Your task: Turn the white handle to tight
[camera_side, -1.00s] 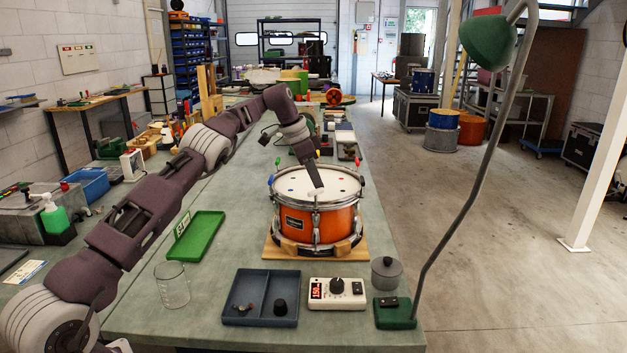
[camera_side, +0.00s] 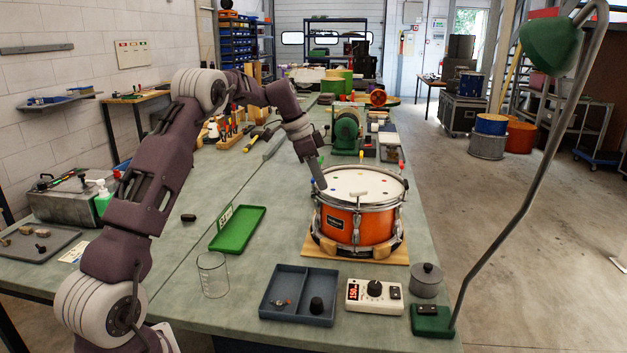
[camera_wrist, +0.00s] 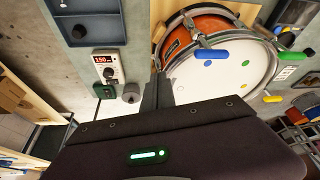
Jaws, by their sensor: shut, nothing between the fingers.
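The snare drum (camera_side: 357,228), orange with a pale head, stands on a wooden base; its rim and head also show in the wrist view (camera_wrist: 215,75). The white handle (camera_side: 361,194) appears as a small pale piece at the drum's near rim in the side view, and I cannot make out its angle or any tight mark. In the wrist view I cannot pick it out surely. My gripper (camera_side: 322,187) is shut and empty at the drum's left rim, to the left of the white handle and apart from it.
Blue (camera_wrist: 210,54), green (camera_wrist: 291,55) and yellow (camera_wrist: 272,99) handles stand around the rim; a red one (camera_side: 402,163) is at the far right. A control box (camera_side: 374,296), blue tray (camera_side: 299,292), lamp base (camera_side: 431,320) and glass beaker (camera_side: 212,275) stand nearer the camera.

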